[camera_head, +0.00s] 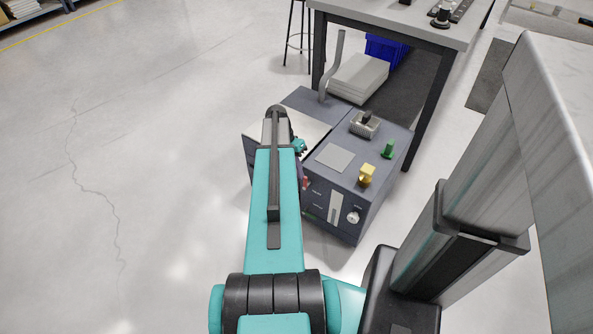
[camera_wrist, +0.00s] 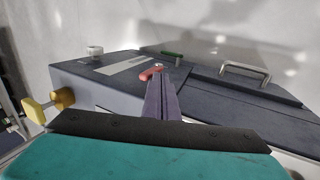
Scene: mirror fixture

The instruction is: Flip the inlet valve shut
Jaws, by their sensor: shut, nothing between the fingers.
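A small red lever (camera_wrist: 151,73) sits on the dark grey machine's front face, just beyond my gripper's tips in the wrist view. In the head view, a bit of red (camera_head: 305,183) shows at the upper left of that face. No readable label tells me whether this is the inlet valve. My gripper (camera_wrist: 160,78) is shut and empty, its tips close to the lever and partly covering it. I cannot tell if they touch. A yellow handle (camera_head: 367,175) and a green one (camera_head: 388,149) stand on the machine's top; the yellow handle also shows in the wrist view (camera_wrist: 42,108).
The machine's front face has a white knob (camera_head: 353,215) and a pale strip (camera_head: 335,207). A metal pull handle (camera_wrist: 246,70) stands out to the right of my fingers. A table (camera_head: 400,22) is behind the machine. The floor at left is clear.

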